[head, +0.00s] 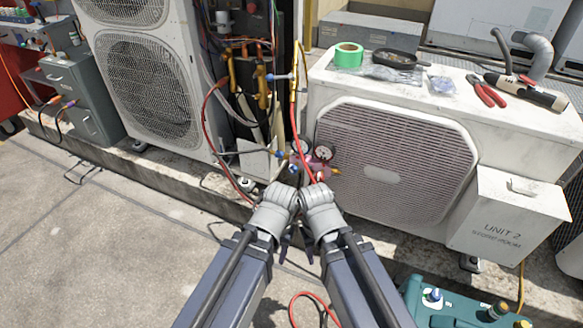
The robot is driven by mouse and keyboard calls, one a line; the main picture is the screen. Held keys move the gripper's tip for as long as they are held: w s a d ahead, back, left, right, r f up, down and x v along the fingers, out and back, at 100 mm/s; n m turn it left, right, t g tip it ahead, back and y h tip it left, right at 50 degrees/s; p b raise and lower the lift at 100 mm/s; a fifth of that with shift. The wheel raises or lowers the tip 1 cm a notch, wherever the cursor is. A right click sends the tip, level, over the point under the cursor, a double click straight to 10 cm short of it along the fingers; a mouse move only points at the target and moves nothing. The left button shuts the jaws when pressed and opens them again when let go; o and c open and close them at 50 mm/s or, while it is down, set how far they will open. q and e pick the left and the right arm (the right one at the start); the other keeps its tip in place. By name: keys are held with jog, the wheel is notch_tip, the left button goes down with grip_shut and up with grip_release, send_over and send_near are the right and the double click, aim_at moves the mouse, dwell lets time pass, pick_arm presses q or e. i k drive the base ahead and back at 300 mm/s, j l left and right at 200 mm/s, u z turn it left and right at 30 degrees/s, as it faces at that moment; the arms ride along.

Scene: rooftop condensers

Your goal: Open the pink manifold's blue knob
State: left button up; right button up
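The pink manifold (312,168) is small in the head view, in front of the left end of the white unit, with round dial gauges (323,152) on top. A small blue part at its left side looks like the blue knob (293,168); its setting is too small to tell. My two arms reach up from the bottom, their grey wrists close together just below the manifold. Dark finger parts of my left gripper (285,243) and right gripper (308,246) show below the wrists, mostly hidden. Neither visibly touches the manifold.
A red hose (296,130) runs down to the manifold. The white condenser (390,160) stands behind, with green tape (348,55), a black pan (394,59) and red pliers (487,91) on top. An open tall unit (150,75) is left.

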aim_at(293, 169)
jog(key=i+j, duration=0.2)
jog(key=j, duration=0.35)
jog(key=i+j, duration=0.2)
jog(key=j, duration=0.3)
jog(key=i+j, duration=0.25)
jog(key=j, duration=0.3)
jog(key=i+j, duration=0.2)
jog(key=j, duration=0.35)
jog(key=i+j, duration=0.2)
jog(key=j, duration=0.3)
jog(key=i+j, duration=0.2)
jog(key=j, duration=0.35)
jog(key=i+j+z, duration=0.1)
jog(key=j, duration=0.4)
jog(key=i+j, duration=0.3)
jog(key=j, duration=0.25)
jog(key=z, duration=3)
